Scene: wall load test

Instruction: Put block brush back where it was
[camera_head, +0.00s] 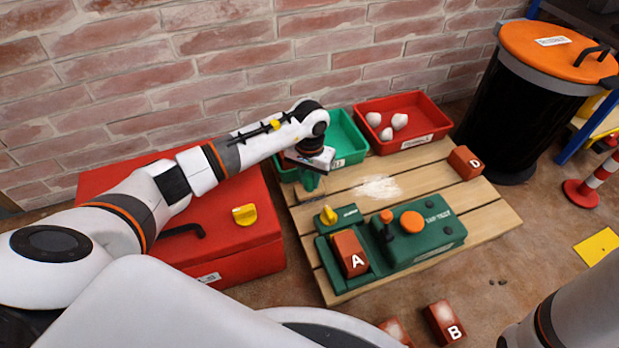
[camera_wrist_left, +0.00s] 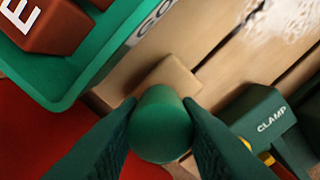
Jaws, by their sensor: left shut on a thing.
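The block brush shows in the left wrist view as a round green handle (camera_wrist_left: 162,125) above a tan block (camera_wrist_left: 168,78). My left gripper (camera_wrist_left: 162,138) is shut on the green handle, one finger on each side. In the head view my left gripper (camera_head: 310,181) is at the back left of the wooden pallet table (camera_head: 440,180), in front of the green tray (camera_head: 349,150). The brush is mostly hidden there behind the gripper. Whether its underside touches the planks I cannot tell. My right gripper is not in view.
A green test rig (camera_head: 425,232) holds block A (camera_head: 351,253), with a yellow clamp knob (camera_head: 328,215) beside it. White dust (camera_head: 378,188) lies mid-table. Block D (camera_head: 465,163), a red tray (camera_head: 408,117) with white lumps, and a red case (camera_head: 225,250) stand around. Block B (camera_head: 445,322) is in front.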

